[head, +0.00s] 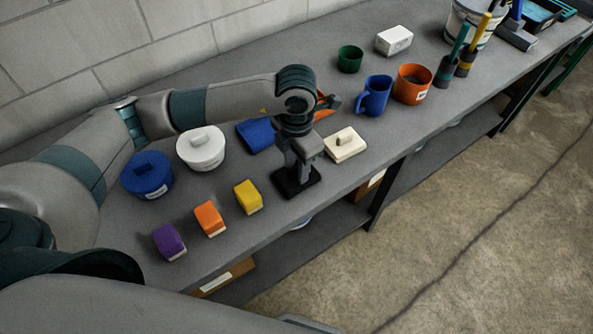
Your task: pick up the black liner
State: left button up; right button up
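A black thing with a flat, squarish base, which I take to be the black liner (297,184), lies near the front edge of the grey bench. My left gripper (299,170) points down directly over it, with its fingers at or just above it. The gripper and wrist hide part of its top. The fingers are dark and small here, so I cannot tell whether they touch it or how far apart they are. My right gripper is out of view.
Yellow (248,197), orange (209,219) and purple (169,242) blocks line the front edge. Blue (147,182) and white (201,158) lidded tubs stand behind. A cream block (345,145), blue mug (374,96) and orange pot (412,92) are to the right.

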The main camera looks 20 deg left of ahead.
pick_arm(q)
jog(key=shift+f, duration=0.25)
grip_shut()
jog(key=shift+r, duration=0.15)
